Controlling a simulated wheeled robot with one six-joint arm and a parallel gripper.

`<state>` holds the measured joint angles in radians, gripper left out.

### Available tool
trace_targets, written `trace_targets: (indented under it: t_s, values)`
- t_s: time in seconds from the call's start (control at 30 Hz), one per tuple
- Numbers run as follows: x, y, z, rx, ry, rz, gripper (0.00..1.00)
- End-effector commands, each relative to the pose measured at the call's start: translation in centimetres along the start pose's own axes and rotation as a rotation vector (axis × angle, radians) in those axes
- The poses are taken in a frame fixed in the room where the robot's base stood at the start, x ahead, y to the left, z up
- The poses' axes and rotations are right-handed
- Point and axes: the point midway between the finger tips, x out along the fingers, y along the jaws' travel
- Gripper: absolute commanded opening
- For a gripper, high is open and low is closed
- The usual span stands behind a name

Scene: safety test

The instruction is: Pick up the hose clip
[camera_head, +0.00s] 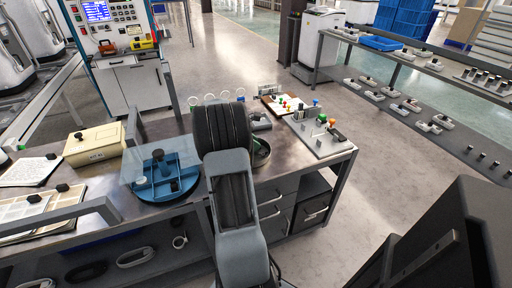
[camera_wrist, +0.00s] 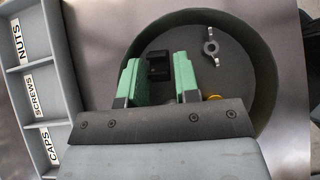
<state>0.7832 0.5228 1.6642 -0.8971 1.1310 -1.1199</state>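In the wrist view, my gripper (camera_wrist: 158,78) has two green fingers set apart and pointing into a round dark tray (camera_wrist: 262,30). A small black block (camera_wrist: 158,66) shows between the fingertips; no grip on it is visible. A grey metal ring with two tabs (camera_wrist: 211,47), possibly the hose clip, lies on the tray floor to the right of and beyond the fingers. A yellow piece (camera_wrist: 214,97) is partly hidden beside the right finger.
A grey organiser labelled nuts, screws and caps (camera_wrist: 40,85) stands left of the tray in the wrist view. On the bench (camera_head: 285,168) are a blue fixture (camera_head: 160,175), a beige box (camera_head: 94,144) and a board with coloured knobs (camera_head: 320,135). Open floor lies right of the bench.

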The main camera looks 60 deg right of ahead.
Motion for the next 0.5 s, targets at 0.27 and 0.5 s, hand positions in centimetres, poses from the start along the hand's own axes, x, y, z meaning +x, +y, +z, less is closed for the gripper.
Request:
trace_targets:
  t_s: [0.27, 0.5]
  values:
    - [0.09, -0.07, -0.12, -0.002, 0.001, -0.003, 0.11]
    - [0.06, -0.06, -0.12, -0.002, 0.001, -0.003, 0.00]
